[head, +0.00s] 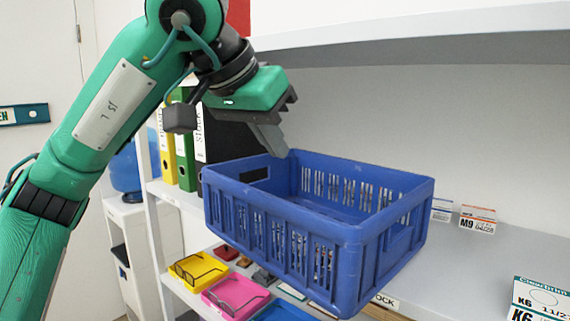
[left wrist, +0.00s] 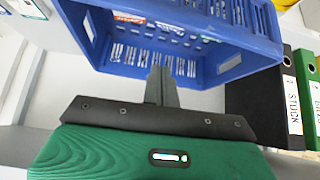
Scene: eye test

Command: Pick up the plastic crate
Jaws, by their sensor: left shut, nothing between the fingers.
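The blue plastic crate (head: 290,232) has slotted walls and an open top. It stands upright at the shelf's front edge, and its near part appears to stick out over the edge. My left gripper (head: 280,150) is shut and empty, with its fingertips close to the crate's far left corner. In the left wrist view the shut fingers (left wrist: 162,74) point toward the crate (left wrist: 185,45), which fills the upper part. I cannot tell whether the fingertips touch it. My right gripper is not in view.
The grey shelf (head: 480,262) holds binders (head: 186,150) left of the crate and small boxes (head: 478,218) to its right. Another box (head: 540,300) stands at the lower right. An upper shelf (head: 420,35) runs above. Coloured trays (head: 236,296) with glasses lie on the lower shelf.

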